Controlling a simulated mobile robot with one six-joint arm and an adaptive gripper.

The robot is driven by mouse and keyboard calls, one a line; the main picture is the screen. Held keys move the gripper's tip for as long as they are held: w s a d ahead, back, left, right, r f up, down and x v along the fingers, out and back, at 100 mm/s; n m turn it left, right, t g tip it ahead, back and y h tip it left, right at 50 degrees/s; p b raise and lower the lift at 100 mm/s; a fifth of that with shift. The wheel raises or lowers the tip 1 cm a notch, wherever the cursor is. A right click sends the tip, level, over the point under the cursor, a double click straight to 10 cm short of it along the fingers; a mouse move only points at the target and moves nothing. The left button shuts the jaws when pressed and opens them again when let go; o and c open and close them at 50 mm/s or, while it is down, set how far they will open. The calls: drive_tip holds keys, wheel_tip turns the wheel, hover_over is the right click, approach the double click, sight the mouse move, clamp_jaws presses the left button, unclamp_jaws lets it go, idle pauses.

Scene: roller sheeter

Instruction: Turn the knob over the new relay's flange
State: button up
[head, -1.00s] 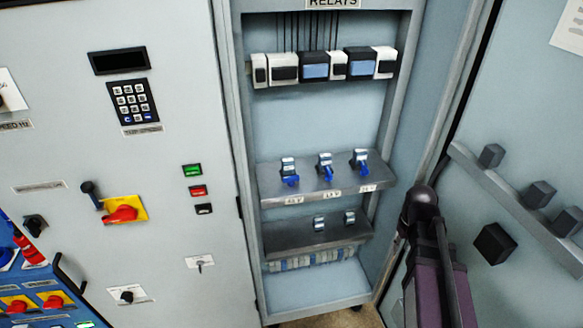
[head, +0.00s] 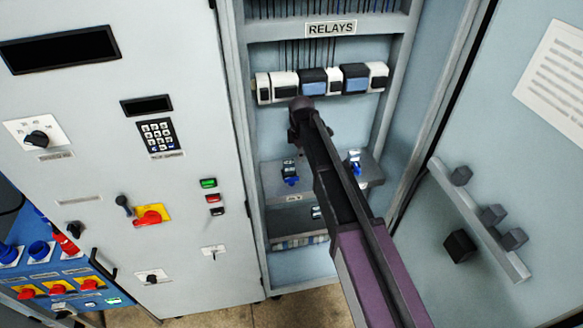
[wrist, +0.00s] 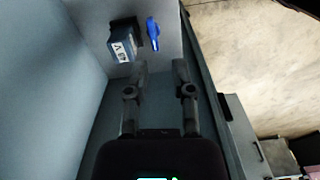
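In the wrist view my gripper (wrist: 162,70) is open, with nothing between its two dark fingers. Beyond the fingertips is a dark blue relay block (wrist: 122,46) with a white voltage label. A bright blue knob (wrist: 153,33) stands at its right side, apart from my fingers. I cannot tell whether it lies over a flange. In the head view the shelf carries a left blue knob (head: 291,181) and a right blue knob (head: 356,170). My arm hides the shelf's middle. My gripper's fingers cannot be made out there.
A row of black and white relays (head: 313,82) runs under the RELAYS sign (head: 331,28). The cabinet side walls are close. The open door (head: 500,130) at right carries a rail of dark blocks (head: 492,214). A control panel (head: 90,180) stands at left.

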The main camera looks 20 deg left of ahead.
sight(292, 178)
drive_tip(key=a, duration=0.1)
drive_tip(key=a+r+n, duration=0.1)
drive_tip(key=a, duration=0.1)
drive_tip(key=shift+r+p, duration=0.2)
drive_tip(key=shift+p, duration=0.1)
drive_tip(key=shift+f, duration=0.15)
wheel_tip(292, 178, down, 14)
drive_tip(key=b, duration=1.3)
drive_tip(key=shift+r+b, duration=0.25)
drive_tip(key=shift+b, duration=0.15)
